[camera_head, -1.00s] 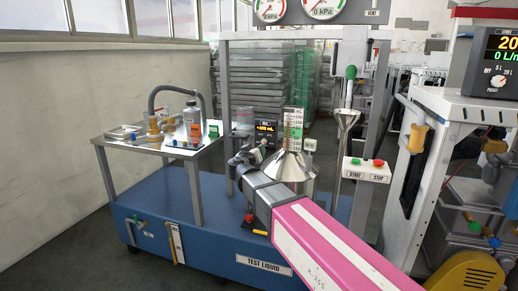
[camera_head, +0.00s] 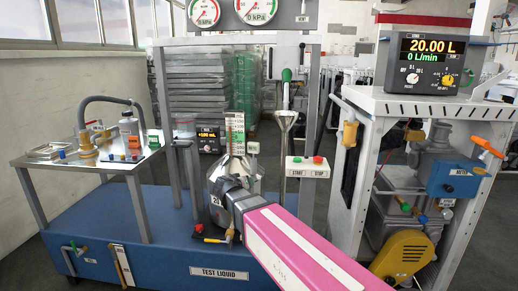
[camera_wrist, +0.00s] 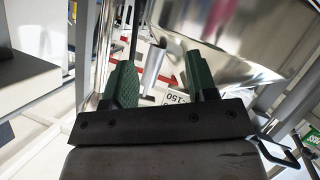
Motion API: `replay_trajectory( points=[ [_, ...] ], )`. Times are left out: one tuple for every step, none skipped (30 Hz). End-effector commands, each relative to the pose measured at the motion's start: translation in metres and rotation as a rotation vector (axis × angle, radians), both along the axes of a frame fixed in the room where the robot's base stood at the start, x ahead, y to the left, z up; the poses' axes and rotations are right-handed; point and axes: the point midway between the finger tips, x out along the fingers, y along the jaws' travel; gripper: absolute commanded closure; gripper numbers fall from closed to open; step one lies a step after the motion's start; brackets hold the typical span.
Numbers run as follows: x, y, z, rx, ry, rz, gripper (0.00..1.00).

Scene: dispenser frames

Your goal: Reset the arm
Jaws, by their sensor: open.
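My arm, pink with a white stripe, reaches from the bottom right in the head view toward the blue test liquid bench (camera_head: 165,235). Its end covers part of a shiny metal cone-shaped vessel (camera_head: 222,172). In the wrist view my gripper (camera_wrist: 162,82) shows two green fingers spread apart with nothing held between them. Shiny curved metal (camera_wrist: 240,35) is close beyond the fingers at the upper right. In the head view the fingers are hidden behind the wrist.
A side table (camera_head: 75,165) with a bottle (camera_head: 130,136) and hose stands left. A white cart (camera_head: 430,103) with a digital display (camera_head: 433,50) stands right, with a yellow motor (camera_head: 403,257) below.

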Motion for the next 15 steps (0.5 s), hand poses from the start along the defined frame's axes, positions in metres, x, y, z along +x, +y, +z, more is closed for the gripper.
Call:
replay_trajectory(
  points=[
    [-0.003,-0.028,-0.017,0.002,0.061,-0.035,0.48],
    [-0.005,-0.041,-0.027,0.005,0.1,-0.052,0.48],
    [-0.009,-0.059,-0.04,0.01,0.152,-0.073,0.48],
    [-0.011,-0.072,-0.049,0.015,0.19,-0.088,0.48],
    [-0.015,-0.084,-0.058,0.022,0.228,-0.102,0.48],
    [-0.02,-0.1,-0.071,0.032,0.281,-0.12,0.48],
    [-0.024,-0.112,-0.08,0.04,0.319,-0.132,0.48],
    [-0.029,-0.123,-0.089,0.051,0.357,-0.142,0.48],
    [-0.035,-0.138,-0.1,0.065,0.409,-0.156,0.48],
    [-0.041,-0.149,-0.109,0.077,0.446,-0.164,0.48],
    [-0.046,-0.158,-0.117,0.09,0.484,-0.171,0.48],
    [-0.054,-0.171,-0.127,0.109,0.533,-0.18,0.48],
    [-0.06,-0.18,-0.134,0.124,0.568,-0.184,0.48],
    [-0.065,-0.188,-0.141,0.139,0.603,-0.188,0.48],
    [-0.074,-0.199,-0.15,0.162,0.647,-0.193,0.48]
  ],
)
